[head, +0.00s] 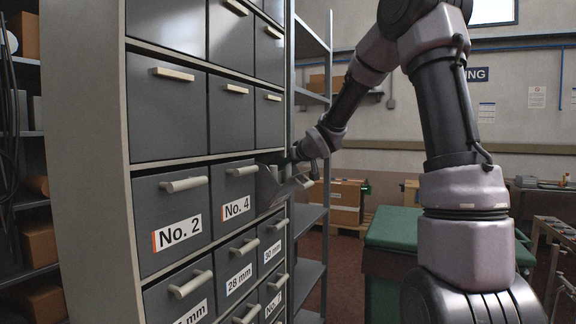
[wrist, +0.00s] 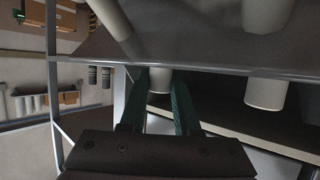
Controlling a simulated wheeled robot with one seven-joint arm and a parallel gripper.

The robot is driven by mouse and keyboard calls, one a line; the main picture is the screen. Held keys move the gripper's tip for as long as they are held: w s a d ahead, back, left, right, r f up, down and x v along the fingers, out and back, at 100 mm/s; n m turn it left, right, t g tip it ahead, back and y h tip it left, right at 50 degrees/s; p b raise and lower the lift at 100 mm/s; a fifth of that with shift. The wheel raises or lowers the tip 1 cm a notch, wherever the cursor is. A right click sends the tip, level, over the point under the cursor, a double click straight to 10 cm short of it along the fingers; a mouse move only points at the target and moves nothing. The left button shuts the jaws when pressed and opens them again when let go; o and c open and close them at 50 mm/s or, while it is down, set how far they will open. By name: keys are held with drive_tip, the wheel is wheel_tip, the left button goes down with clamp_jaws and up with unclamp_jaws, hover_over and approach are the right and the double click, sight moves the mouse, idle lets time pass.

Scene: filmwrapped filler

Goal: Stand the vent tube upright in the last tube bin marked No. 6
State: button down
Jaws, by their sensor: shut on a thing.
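My gripper (head: 300,158) is at the far end of the row with bins No. 2 (head: 165,205) and No. 4 (head: 232,200). The end bin (head: 284,188) there seems to stand out from the row; its label cannot be read. In the wrist view my gripper (wrist: 158,98) has its green fingers on either side of a pale cylindrical piece (wrist: 159,80). It looks like a bin handle, and the fingers are shut on it. I cannot pick out the vent tube in either view, and the inside of the end bin is hidden.
More bins with pale handles are above and below, including one marked 28 mm (head: 236,275). An open metal shelf (head: 312,215) stands beyond the cabinet. A green-topped box (head: 395,230) stands behind my arm. Another pale handle (wrist: 266,92) is right of my gripper.

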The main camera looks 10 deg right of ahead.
drive_tip(key=shift+f, duration=0.15)
drive_tip(key=shift+f, duration=0.1)
drive_tip(key=c, duration=0.9)
unclamp_jaws()
